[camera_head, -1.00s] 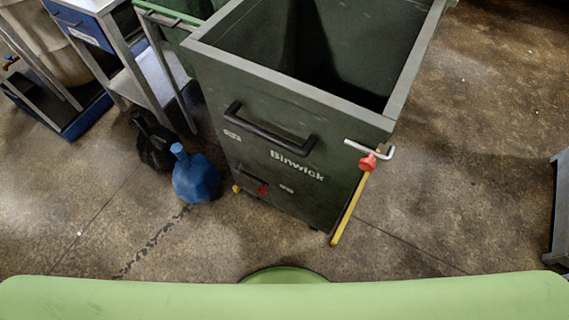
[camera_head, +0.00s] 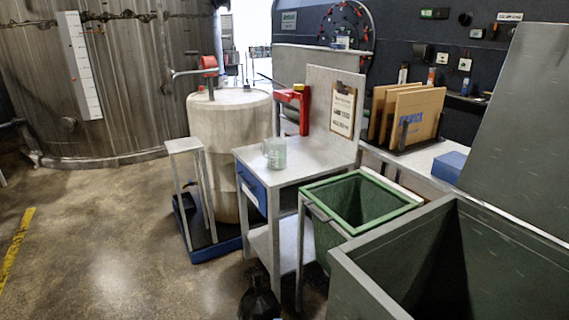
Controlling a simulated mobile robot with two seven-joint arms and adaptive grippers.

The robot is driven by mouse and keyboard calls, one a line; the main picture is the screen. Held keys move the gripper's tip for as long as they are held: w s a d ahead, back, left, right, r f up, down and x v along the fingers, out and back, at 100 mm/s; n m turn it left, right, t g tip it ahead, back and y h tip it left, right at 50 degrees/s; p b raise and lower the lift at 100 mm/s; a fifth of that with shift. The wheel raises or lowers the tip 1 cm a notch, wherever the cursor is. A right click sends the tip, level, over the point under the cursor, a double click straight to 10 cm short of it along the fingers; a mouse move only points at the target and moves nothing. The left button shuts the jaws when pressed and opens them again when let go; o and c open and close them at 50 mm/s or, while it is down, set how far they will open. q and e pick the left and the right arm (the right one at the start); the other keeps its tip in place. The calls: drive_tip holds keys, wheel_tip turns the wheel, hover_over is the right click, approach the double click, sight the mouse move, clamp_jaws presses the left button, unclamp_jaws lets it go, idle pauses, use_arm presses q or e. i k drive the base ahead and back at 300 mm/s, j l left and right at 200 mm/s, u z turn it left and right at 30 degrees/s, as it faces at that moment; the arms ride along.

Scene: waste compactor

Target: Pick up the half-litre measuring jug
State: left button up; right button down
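A pale green, see-through jug (camera_head: 275,153) with a handle stands upright on the grey metal work table (camera_head: 304,168), near its left front edge. It looks like the measuring jug, but its markings are too small to read. Nothing touches it.
A green bin (camera_head: 335,232) and a large dark compactor bin (camera_head: 372,290) stand right of the table. A pale drum (camera_head: 230,118) and a small stand (camera_head: 185,146) are to its left. Floor (camera_head: 110,240) at left is clear.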

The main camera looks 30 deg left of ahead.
sight(276, 147)
drive_tip(key=i+j+z, duration=0.15)
drive_tip(key=j, duration=0.5)
drive_tip(key=i+j+z, duration=0.15)
drive_tip(key=j, duration=0.55)
drive_tip(key=j+z, duration=0.15)
drive_tip(key=j, duration=0.5)
